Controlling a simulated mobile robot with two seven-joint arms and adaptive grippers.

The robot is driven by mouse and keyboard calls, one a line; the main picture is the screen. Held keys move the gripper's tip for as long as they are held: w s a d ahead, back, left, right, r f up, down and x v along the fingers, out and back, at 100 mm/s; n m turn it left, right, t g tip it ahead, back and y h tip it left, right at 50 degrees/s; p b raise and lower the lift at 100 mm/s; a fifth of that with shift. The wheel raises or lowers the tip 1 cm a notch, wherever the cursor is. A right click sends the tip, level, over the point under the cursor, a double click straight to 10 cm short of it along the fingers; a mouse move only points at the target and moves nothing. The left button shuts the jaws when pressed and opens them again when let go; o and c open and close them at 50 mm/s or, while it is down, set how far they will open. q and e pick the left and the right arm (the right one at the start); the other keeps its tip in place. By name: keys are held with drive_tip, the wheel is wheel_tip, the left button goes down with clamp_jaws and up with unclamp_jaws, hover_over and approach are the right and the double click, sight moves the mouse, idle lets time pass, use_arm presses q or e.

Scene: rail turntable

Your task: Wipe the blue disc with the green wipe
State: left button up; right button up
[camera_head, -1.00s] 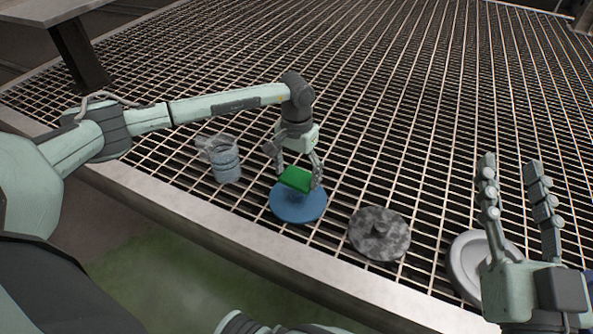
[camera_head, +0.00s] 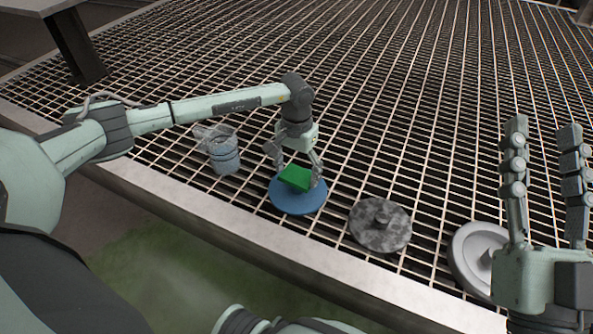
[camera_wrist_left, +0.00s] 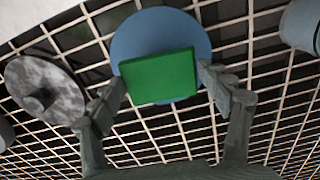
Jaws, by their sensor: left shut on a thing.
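The blue disc (camera_head: 287,202) lies on the metal grating in the middle of the head view. It also shows in the left wrist view (camera_wrist_left: 160,30), partly hidden behind the wipe. The green wipe (camera_head: 296,178) is a thick block. My left gripper (camera_head: 295,174) is shut on the wipe, with a finger at each side of it. In the left wrist view the wipe (camera_wrist_left: 158,76) sits between the two fingertips and over the disc. I cannot tell whether it touches the disc. My right gripper (camera_head: 543,130) is open and empty at the right, fingers pointing up.
A mottled grey disc (camera_head: 380,226) with a knob lies right of the blue disc. A pale grey disc (camera_head: 472,256) lies further right, near my right gripper. A blue-grey bucket (camera_head: 223,155) stands to the left. The grating behind is clear.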

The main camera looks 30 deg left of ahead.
use_arm(q)
drive_tip(key=shift+f+b, duration=0.6)
idle(0.3)
drive_tip(key=shift+a, duration=0.1)
drive_tip(key=shift+s+a, duration=0.1)
drive_tip(key=shift+a, duration=1.1)
drive_tip(key=shift+d+f+b, duration=0.1)
drive_tip(key=shift+d+b, duration=0.45)
drive_tip(key=shift+d, duration=2)
drive_tip(key=shift+a+b, duration=0.4)
drive_tip(key=shift+a, duration=2.15)
drive_tip(key=shift+w+d, duration=0.2)
drive_tip(key=shift+d, duration=2.3)
drive_tip(key=shift+s+a+b, duration=0.2)
drive_tip(key=shift+a+b, duration=0.5)
drive_tip(key=shift+a, duration=1.8)
drive_tip(key=shift+w+d, duration=0.15)
drive_tip(key=shift+d, duration=2.45)
